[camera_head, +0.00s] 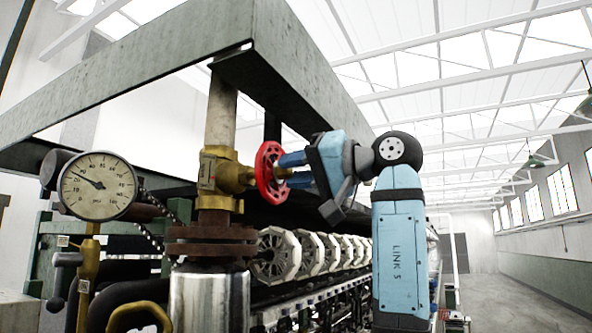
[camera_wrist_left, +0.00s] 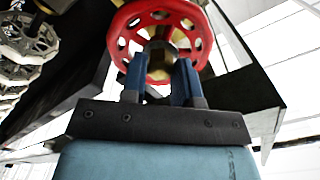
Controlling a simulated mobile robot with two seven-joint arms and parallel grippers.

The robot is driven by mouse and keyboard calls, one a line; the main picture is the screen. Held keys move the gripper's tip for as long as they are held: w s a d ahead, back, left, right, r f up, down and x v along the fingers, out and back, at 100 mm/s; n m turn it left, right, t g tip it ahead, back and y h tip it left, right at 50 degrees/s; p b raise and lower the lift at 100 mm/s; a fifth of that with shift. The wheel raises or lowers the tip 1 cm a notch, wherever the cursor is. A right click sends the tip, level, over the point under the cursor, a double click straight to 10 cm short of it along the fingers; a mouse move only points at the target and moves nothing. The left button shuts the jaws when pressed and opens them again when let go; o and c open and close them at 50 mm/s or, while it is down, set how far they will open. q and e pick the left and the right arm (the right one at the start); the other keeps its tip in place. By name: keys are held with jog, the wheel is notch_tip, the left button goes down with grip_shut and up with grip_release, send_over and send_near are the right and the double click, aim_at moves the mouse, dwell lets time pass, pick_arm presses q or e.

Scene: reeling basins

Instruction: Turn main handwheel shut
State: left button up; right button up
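The main handwheel is a red spoked wheel (camera_head: 269,173) on a brass valve (camera_head: 222,178) on the upright pipe. In the left wrist view the handwheel (camera_wrist_left: 118,35) fills the top middle, with brass at its hub. My left gripper (camera_head: 284,171) is at the wheel's right face, coming from the right. In the left wrist view its two blue fingers (camera_wrist_left: 160,65) stand apart across the lower half of the wheel, with the hub showing between them. The fingertips overlap the wheel; I cannot tell whether they touch it. My right gripper is not in view.
A round pressure gauge (camera_head: 98,186) stands left of the valve. A large grey-green beam frame (camera_head: 290,60) hangs above. White reels (camera_head: 275,255) line the machine below and behind the wheel. The aisle (camera_head: 515,290) at right is clear.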

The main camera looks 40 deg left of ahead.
pick_arm(q)
jog(key=m+p, duration=0.2)
jog(key=m, duration=1.7)
jog(key=shift+m, duration=0.3)
jog(key=m, duration=0.5)
jog(key=shift+m, duration=0.4)
jog(key=o, duration=0.8)
